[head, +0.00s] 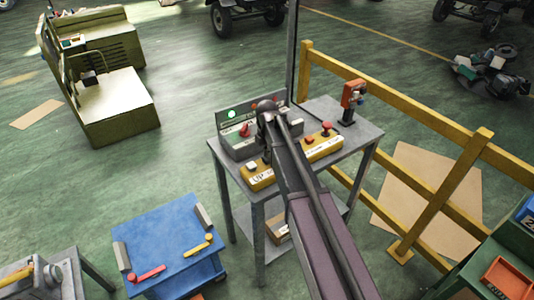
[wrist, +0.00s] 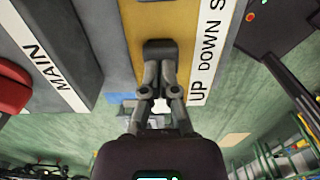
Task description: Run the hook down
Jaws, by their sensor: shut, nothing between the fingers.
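A yellow control box (head: 258,181) lies along the front of a grey table in the head view. Its white strip reads UP at the left end. A white button (head: 251,165) shows there, and red controls (head: 326,127) show at the right; my arm covers the middle. In the wrist view the yellow box (wrist: 205,12) carries the words UP, DOWN and the start of another word. My gripper (wrist: 160,50) is shut and empty, its tips over the yellow face beside DOWN. The tips hide what is under them, so contact cannot be told. No hook is recognisable.
A grey MAIN panel (head: 232,140) with a lit green lamp (head: 232,114) and red lever (head: 245,130) stands behind the box. A red device (head: 352,95) stands at the table's right corner. A yellow railing (head: 420,95) runs along the right. A blue cart (head: 165,235) is front left.

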